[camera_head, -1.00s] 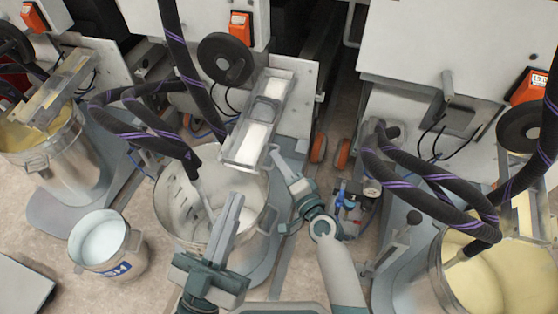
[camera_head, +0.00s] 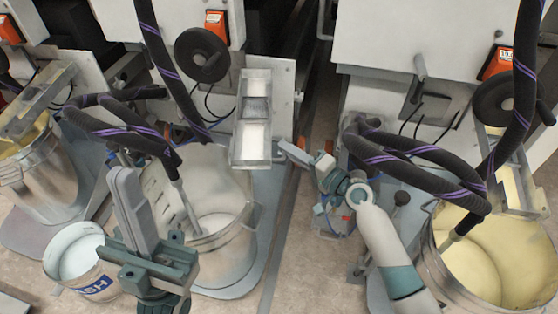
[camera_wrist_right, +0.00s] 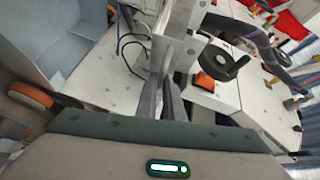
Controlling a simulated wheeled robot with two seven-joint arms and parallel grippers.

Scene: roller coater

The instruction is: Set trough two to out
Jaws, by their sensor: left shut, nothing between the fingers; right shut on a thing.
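The middle trough (camera_head: 252,152), which I take to be trough two, is a grey metal channel in front of the middle machine. It points straight down the picture, its near end at the right part of the steel pail's (camera_head: 235,235) rim. My right gripper (camera_head: 286,148) is at the trough's lower right side, shut on a part of it. In the right wrist view the two fingers (camera_wrist_right: 162,98) close on a thin pale metal edge; the exact hold is partly hidden. My left gripper (camera_head: 122,178) is shut and empty, in front of the pail's left side.
Black hoses with purple stripes (camera_head: 425,165) loop over the pails. A white bucket (camera_head: 80,255) stands at the lower left. Other troughs are at the left (camera_head: 35,105) and right (camera_head: 515,190). Floor shows between the machines.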

